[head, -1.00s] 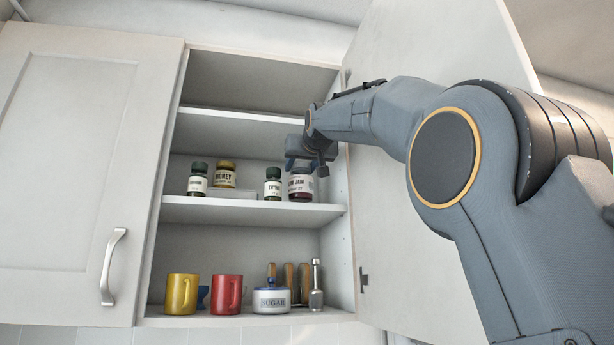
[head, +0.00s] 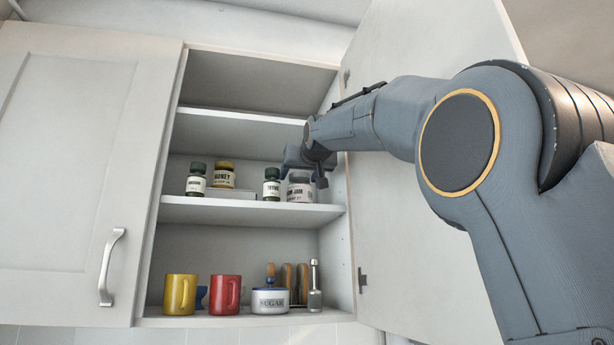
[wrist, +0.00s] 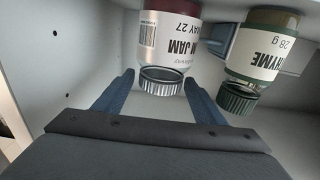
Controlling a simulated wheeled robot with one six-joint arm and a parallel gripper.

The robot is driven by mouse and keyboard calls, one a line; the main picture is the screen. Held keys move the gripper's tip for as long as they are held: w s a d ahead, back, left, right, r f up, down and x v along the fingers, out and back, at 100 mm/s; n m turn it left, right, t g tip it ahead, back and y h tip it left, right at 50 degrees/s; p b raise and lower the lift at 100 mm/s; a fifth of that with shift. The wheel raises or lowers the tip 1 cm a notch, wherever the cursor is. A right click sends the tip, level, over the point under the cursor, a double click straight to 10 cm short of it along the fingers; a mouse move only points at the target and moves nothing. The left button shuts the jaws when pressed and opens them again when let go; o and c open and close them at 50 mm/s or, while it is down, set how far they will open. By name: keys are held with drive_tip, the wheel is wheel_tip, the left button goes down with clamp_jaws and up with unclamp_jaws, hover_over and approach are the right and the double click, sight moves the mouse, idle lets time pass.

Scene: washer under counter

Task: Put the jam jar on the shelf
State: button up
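The jam jar (head: 299,191) has a white label and stands upright at the right end of the middle cupboard shelf (head: 250,211). In the wrist view the jam jar (wrist: 168,50) appears upside down, with dark red contents and a clear-grey lid. My gripper (head: 318,176) is beside the jar's top in the head view and partly hides it. In the wrist view my gripper (wrist: 160,85) is open, its two fingers spread on either side of the jar's lid, with gaps visible.
A thyme jar (head: 271,185) stands close to the left of the jam jar. A honey jar (head: 224,175) and another small jar (head: 196,180) are further left. Mugs, a sugar pot (head: 270,300) and utensils are on the lower shelf. The cupboard door (head: 420,200) stands open at right.

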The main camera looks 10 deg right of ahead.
drive_tip(key=shift+r+p, duration=0.25)
drive_tip(key=shift+p, duration=0.05)
drive_tip(key=s+b, duration=0.4)
drive_tip(key=s, duration=0.8)
drive_tip(key=shift+b, duration=0.3)
